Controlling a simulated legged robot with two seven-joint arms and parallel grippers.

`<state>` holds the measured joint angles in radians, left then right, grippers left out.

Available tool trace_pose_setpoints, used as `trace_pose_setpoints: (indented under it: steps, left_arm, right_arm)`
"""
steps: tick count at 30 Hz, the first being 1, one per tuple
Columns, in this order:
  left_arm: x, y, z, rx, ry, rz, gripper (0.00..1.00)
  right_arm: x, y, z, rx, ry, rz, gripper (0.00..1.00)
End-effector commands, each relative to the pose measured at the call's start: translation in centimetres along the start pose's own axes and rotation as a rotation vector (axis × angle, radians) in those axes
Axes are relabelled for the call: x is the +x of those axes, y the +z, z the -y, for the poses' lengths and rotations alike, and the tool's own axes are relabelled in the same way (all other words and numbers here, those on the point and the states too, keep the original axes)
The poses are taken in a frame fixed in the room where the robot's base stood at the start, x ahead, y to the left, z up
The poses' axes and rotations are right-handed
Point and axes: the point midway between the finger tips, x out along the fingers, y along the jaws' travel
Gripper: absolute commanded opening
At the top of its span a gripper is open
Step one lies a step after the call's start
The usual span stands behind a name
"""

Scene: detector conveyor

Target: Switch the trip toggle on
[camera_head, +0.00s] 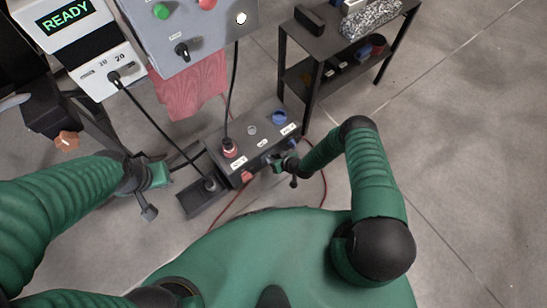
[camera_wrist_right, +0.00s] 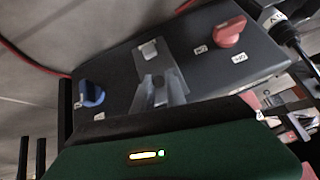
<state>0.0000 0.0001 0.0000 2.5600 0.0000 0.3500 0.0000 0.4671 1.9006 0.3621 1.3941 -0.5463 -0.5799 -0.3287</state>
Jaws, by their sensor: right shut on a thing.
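My right gripper (camera_head: 282,162) is at the near face of the dark control box (camera_head: 242,133) on the floor, between a red knob and a blue knob. In the right wrist view its grey fingers (camera_wrist_right: 158,88) are closed at the middle of that face. They are shut on what seems to be the trip toggle, mostly hidden between them, so its position cannot be read. A small pale metal piece (camera_wrist_right: 150,50) shows beyond the fingertips. My left gripper (camera_head: 150,208) is left of the box, clear of it; its jaw opening is not clear.
The face has a red knob (camera_wrist_right: 229,32) and a blue knob (camera_wrist_right: 92,93). Black cables run from the box to the panels at upper left, one reading READY (camera_head: 66,17). A dark shelf (camera_head: 330,45) stands behind right. Floor at right is clear.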

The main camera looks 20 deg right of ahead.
Motion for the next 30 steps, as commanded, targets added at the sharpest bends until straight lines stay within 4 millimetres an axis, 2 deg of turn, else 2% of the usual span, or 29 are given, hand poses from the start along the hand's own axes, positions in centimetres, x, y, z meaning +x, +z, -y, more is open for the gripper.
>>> trace_pose_setpoints:
  steps: [1,15,16,20,30]
  left_arm:
    - [-0.14,-0.03,0.0,0.0,0.0,0.0,0.0]
    - [-0.18,-0.04,0.0,0.0,0.0,0.0,0.0]
    - [-0.18,-0.04,0.0,0.0,0.0,0.0,0.0]
    - [-0.18,-0.05,0.0,0.0,0.0,0.0,0.0]
    - [-0.46,-0.11,0.0,0.0,0.0,0.0,0.0]
  right_arm:
    - [0.03,-0.51,-0.1,-0.003,0.004,-0.002,0.0]
    - [0.1,-0.49,-0.18,0.001,0.007,0.01,0.0]
    - [0.1,-0.5,-0.18,0.001,0.007,0.01,0.2]
    - [0.08,-0.38,-0.13,0.001,0.006,0.012,0.37]
    - [-0.31,-0.3,-0.04,0.001,0.005,0.015,0.38]
